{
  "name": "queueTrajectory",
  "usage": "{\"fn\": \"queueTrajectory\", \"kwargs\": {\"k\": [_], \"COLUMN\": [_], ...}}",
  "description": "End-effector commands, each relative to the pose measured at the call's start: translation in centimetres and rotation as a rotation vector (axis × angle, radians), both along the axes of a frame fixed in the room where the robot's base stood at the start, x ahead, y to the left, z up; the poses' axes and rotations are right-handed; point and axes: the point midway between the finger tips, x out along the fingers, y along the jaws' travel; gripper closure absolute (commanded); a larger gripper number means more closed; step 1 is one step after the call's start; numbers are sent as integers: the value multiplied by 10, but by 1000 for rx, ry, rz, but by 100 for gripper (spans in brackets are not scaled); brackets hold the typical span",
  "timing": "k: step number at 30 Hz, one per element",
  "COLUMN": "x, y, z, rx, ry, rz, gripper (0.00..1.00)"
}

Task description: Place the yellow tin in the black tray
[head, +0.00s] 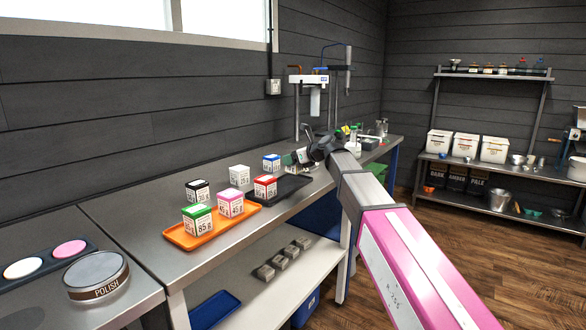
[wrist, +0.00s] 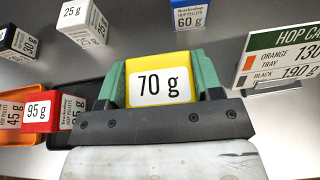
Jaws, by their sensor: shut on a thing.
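The yellow tin (wrist: 160,83), labelled 70 g, is between the green fingers of my gripper (wrist: 160,88) in the wrist view. My gripper is shut on it. In the head view my gripper (head: 301,158) is over the far part of the black tray (head: 292,187), and the tin is hard to make out. In the wrist view part of the black tray (wrist: 88,92) shows left of the tin; the rest is hidden behind my gripper. I cannot tell how high the tin is above the tray.
The orange tray (head: 182,240) holds green and pink tins. White (head: 239,175), black (head: 197,190) and blue (head: 271,163) tins stand along the back. A sign (wrist: 285,55) lists tray weights.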

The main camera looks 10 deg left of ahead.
Motion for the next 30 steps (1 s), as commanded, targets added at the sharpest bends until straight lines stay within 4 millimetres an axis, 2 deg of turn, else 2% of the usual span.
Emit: {"fn": "queueTrajectory", "kwargs": {"k": [7,20,21,22,23,30], "x": [-1,0,0,0,0,0], "y": [0,0,0,0,0,0], "z": [-32,-38,-37,-37,-37,-37], "rx": [-1,0,0,0,0,0], "ry": [2,1,0,0,0,0], "rz": [-1,-1,-1,-1,-1,-1], "gripper": [67,67,28,18,15,15]}}
